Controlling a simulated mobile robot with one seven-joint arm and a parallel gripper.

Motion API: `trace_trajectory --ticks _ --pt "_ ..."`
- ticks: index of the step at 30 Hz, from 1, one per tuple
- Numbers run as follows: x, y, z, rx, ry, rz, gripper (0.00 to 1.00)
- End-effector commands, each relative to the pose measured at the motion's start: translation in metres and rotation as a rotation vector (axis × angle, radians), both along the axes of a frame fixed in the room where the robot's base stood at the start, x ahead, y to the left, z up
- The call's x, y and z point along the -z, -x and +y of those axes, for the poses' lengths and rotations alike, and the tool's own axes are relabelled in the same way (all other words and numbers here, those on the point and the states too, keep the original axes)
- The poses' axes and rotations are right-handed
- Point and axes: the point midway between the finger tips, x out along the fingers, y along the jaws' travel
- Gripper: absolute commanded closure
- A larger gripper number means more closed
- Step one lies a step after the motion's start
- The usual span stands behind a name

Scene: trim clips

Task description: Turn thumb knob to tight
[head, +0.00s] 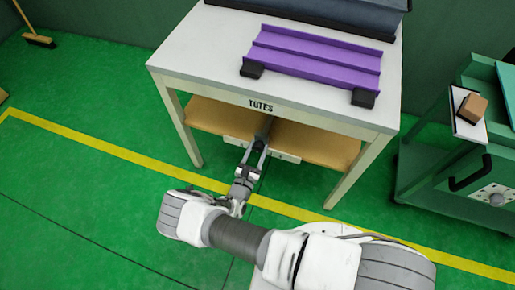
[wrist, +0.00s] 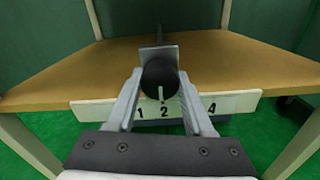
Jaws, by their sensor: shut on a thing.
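The thumb knob (wrist: 160,76) is dark and round, with a pale pointer line on its face that points down in the wrist view. It sits at the front edge of the wooden lower shelf. Below it is a white strip (wrist: 85,110) with the marks 1, 2 and 4 readable; the pointer is above the 2. Part of the strip is hidden behind my right finger. My gripper (wrist: 161,84) is shut on the knob, one finger on each side. In the head view my gripper (head: 262,142) reaches the shelf's front edge, and the knob is hard to make out.
A white table (head: 200,48) marked TOTES stands over the wooden shelf (head: 325,145), with legs on both sides of my arm. A purple ridged panel (head: 315,57) lies on top. A green cart (head: 430,165) with a brown block (head: 472,107) stands at right.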

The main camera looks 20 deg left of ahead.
Motion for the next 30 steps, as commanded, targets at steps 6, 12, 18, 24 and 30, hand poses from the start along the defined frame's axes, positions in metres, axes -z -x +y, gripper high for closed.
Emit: trace_trajectory --ticks 6,12,18,24,30 --pt "-0.001 0.0 0.0 0.0 -0.002 -0.002 0.41" --pt "0.0 0.0 0.0 0.0 -0.001 -0.001 0.18" --pt "0.0 0.0 0.0 0.0 0.0 0.0 0.18" --pt "-0.001 0.017 0.002 -0.001 0.0 0.001 0.18" --pt "-0.002 0.061 0.006 -0.003 0.001 0.003 0.18"
